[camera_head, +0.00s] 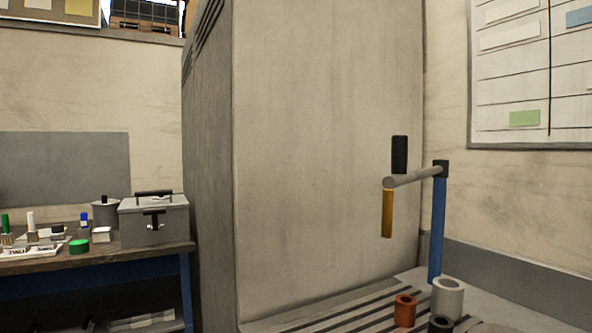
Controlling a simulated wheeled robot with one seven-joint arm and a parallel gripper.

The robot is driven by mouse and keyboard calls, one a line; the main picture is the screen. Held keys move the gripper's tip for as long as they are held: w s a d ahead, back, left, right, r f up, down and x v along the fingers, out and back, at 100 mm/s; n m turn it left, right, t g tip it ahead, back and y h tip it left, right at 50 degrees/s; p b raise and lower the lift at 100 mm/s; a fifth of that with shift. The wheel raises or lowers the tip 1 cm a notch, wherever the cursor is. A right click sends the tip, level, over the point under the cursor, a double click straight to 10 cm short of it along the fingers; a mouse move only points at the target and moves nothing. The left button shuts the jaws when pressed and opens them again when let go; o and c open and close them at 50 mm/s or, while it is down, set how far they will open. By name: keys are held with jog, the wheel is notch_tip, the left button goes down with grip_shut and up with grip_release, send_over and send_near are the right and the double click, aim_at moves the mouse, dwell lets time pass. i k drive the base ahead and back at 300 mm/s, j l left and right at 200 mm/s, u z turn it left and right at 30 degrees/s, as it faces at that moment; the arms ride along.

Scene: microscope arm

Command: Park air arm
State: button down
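The air arm is a grey round bar (415,178) held out level from a black joint (440,168) on top of an upright blue post (437,230). The bar points left and toward me, in front of a large grey cabinet-like block (320,140). A yellow-orange piece (387,215) hangs down from its free end. A black upright piece (399,155) shows just above the bar; I cannot tell whether it is joined to it. My gripper is not in view.
Below stands a slatted grey surface (345,308) with an orange cylinder (405,310), a light grey cylinder (448,296) and a dark one (440,323). A workbench (95,262) with a grey toolbox (154,220) is at left. A whiteboard (512,70) hangs at right.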

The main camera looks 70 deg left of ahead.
aim_at(398, 146)
jog(key=j+u, duration=0.1)
jog(key=u, duration=1.3)
